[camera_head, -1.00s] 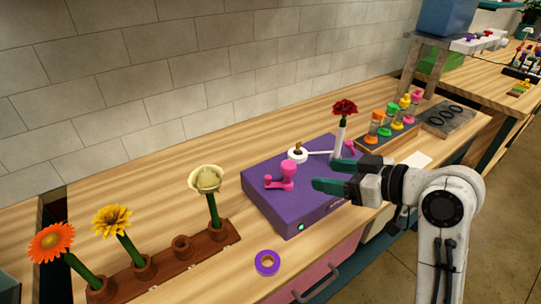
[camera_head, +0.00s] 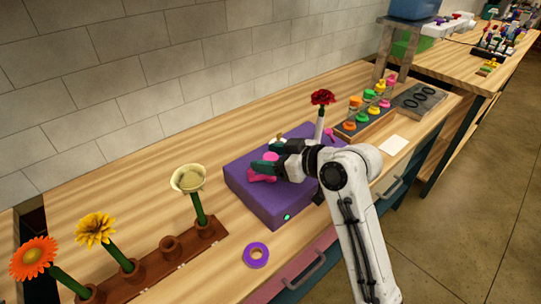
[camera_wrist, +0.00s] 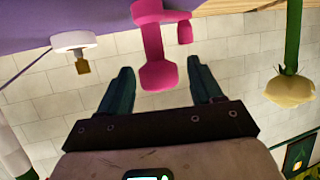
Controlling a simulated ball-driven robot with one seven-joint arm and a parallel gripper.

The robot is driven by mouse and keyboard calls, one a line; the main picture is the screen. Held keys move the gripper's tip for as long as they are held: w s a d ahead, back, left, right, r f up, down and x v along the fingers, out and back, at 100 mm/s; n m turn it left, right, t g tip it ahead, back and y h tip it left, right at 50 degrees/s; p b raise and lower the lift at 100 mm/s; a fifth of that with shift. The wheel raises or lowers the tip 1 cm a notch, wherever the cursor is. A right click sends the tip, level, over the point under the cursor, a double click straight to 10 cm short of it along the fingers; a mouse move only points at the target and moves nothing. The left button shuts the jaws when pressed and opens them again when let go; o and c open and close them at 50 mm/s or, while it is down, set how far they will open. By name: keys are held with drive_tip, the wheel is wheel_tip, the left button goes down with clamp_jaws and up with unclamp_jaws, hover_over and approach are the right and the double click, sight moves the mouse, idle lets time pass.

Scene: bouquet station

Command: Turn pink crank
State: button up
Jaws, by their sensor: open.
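The pink crank (camera_head: 262,178) sits on top of the purple box (camera_head: 250,198); my gripper partly hides it in the head view. My gripper (camera_head: 264,166) is open at the crank, with its teal fingers pointing left. In the wrist view, the pink crank (camera_wrist: 157,72) has its upright handle in the gap between the two spread fingers. Clear space shows on both sides of the handle, and the fingers do not appear closed on it.
A white crank piece (camera_wrist: 74,42) is on the box beside the pink crank. A red flower (camera_head: 322,98) stands at the box's far side. A brown rack (camera_head: 168,262) with flowers is at left, and a purple tape ring (camera_head: 256,255) lies in front.

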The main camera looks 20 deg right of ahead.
drive_tip(key=c, duration=1)
drive_tip(key=shift+a+m+t+h+p, duration=0.1)
drive_tip(key=shift+m+t+h+p, duration=0.4)
drive_tip(key=shift+m+h+p, duration=0.35)
drive_tip(key=shift+m+t+h+p, duration=0.5)
drive_tip(key=shift+m+h+p, duration=0.3)
drive_tip(key=shift+m+h, duration=0.6)
drive_tip(key=o, duration=1)
